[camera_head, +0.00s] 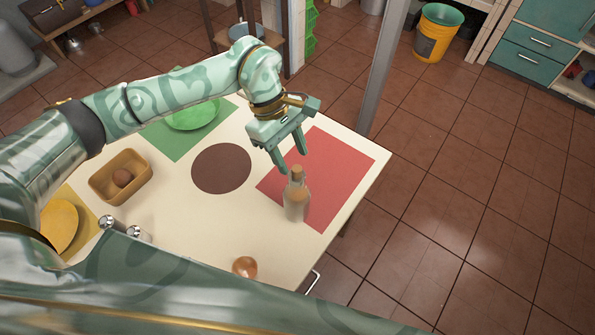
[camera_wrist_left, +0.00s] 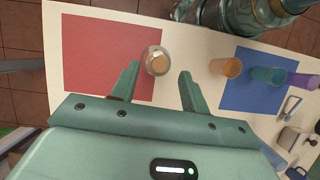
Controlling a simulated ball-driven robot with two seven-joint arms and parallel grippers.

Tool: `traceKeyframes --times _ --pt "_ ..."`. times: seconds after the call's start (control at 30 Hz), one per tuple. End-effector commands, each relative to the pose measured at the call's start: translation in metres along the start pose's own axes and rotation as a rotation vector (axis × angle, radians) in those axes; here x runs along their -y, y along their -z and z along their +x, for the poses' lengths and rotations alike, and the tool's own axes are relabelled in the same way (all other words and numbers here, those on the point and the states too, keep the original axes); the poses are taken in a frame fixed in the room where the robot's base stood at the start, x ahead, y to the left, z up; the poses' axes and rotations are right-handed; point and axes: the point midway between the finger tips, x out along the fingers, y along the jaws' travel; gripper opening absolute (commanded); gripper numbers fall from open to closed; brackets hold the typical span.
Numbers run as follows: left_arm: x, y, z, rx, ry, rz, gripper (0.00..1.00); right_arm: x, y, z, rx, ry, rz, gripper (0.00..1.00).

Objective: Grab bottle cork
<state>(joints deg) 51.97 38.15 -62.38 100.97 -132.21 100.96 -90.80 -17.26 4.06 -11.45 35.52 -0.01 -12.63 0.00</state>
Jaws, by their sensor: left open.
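A clear glass bottle (camera_head: 295,208) stands upright on the near edge of the red mat. Its brown cork (camera_head: 297,172) is in its neck. My left gripper (camera_head: 294,162) is open and empty, with its fingertips just above and around the cork in the head view. In the left wrist view, the bottle (camera_wrist_left: 148,66) and its cork (camera_wrist_left: 157,58) show from above, between and slightly beyond the spread fingertips (camera_wrist_left: 158,71). I cannot tell if a finger touches the cork. My right gripper is not in view.
The red mat (camera_head: 340,165) lies at the table's right side. An onion (camera_head: 245,267) lies near the front edge. A brown bowl (camera_head: 108,189), metal shakers (camera_head: 139,234) and a green plate (camera_head: 195,116) are to the left. The wrist view shows cups (camera_wrist_left: 227,68) on a blue mat (camera_wrist_left: 245,95).

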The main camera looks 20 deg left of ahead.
Motion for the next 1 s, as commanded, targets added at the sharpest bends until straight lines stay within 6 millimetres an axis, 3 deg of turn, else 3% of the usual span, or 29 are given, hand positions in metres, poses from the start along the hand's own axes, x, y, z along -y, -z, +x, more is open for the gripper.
traceKeyframes --times 0.2,0.47,0.63,1.0 --pt "0.000 0.001 0.032 0.001 0.002 0.000 0.46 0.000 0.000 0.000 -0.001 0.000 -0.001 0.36" --pt "0.000 0.001 0.035 0.000 0.000 0.000 0.46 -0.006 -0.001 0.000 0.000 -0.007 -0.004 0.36" --pt "0.000 0.001 0.034 -0.001 0.000 0.000 0.00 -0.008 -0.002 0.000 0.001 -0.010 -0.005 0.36" --pt "-0.001 0.000 0.032 -0.001 -0.001 0.001 0.00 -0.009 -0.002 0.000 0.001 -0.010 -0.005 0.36"
